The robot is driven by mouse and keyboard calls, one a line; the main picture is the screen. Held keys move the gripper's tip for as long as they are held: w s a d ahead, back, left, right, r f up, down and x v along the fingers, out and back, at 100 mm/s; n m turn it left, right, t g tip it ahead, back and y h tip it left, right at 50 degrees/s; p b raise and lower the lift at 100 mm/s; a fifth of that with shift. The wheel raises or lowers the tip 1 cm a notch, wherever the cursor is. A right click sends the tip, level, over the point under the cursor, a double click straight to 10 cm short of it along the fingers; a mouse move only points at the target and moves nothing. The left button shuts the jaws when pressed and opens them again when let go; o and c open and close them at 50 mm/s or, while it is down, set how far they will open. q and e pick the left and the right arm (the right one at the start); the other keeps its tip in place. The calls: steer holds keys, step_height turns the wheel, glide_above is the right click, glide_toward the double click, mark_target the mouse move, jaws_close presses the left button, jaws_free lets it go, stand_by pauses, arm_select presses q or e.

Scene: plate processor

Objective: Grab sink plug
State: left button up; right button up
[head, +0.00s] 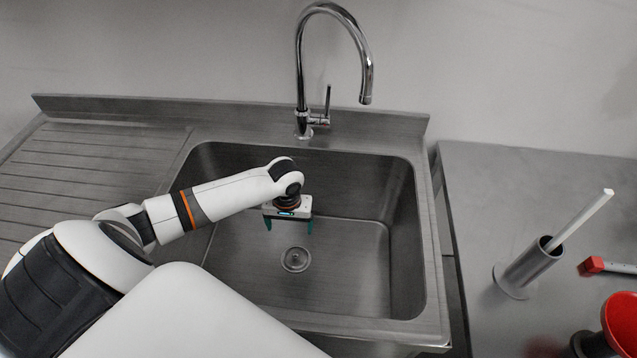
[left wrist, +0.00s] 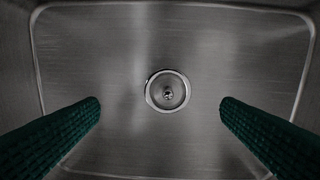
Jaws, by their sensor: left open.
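The sink plug (head: 295,259) is a round metal disc with a small central knob, set in the drain in the floor of the sink (head: 340,290). In the left wrist view the sink plug (left wrist: 168,91) lies ahead, near the picture's middle, between and beyond the fingers. My left gripper (head: 288,228) is inside the sink, pointing down above the plug and apart from it. Its two green fingers are spread wide and empty in the left wrist view (left wrist: 160,108). My right gripper does not show.
A curved chrome faucet (head: 300,60) stands behind the sink. A ribbed drainboard (head: 90,160) is at left. On the right counter (head: 500,200) stand a metal holder (head: 530,265) with a white-handled tool and a red object (head: 620,320). The sink walls surround my left gripper.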

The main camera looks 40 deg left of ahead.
arm_select(q)
steer(key=d+f, duration=0.1)
steer(key=d, duration=0.1)
glide_above(295, 255)
steer(key=shift+n, duration=0.3)
steer(key=f, duration=0.5)
steer(key=shift+w+d+f, duration=0.25)
steer(key=shift+d+f, duration=0.05)
steer(key=shift+f, duration=0.55)
steer(key=f, duration=0.5)
steer(key=shift+s+a+b, duration=0.2)
steer(key=shift+a+b, duration=0.05)
steer(key=shift+b, duration=0.1)
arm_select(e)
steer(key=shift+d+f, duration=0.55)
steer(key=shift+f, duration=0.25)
arm_select(q)
steer(key=shift+c, duration=0.4)
steer(key=c, duration=1)
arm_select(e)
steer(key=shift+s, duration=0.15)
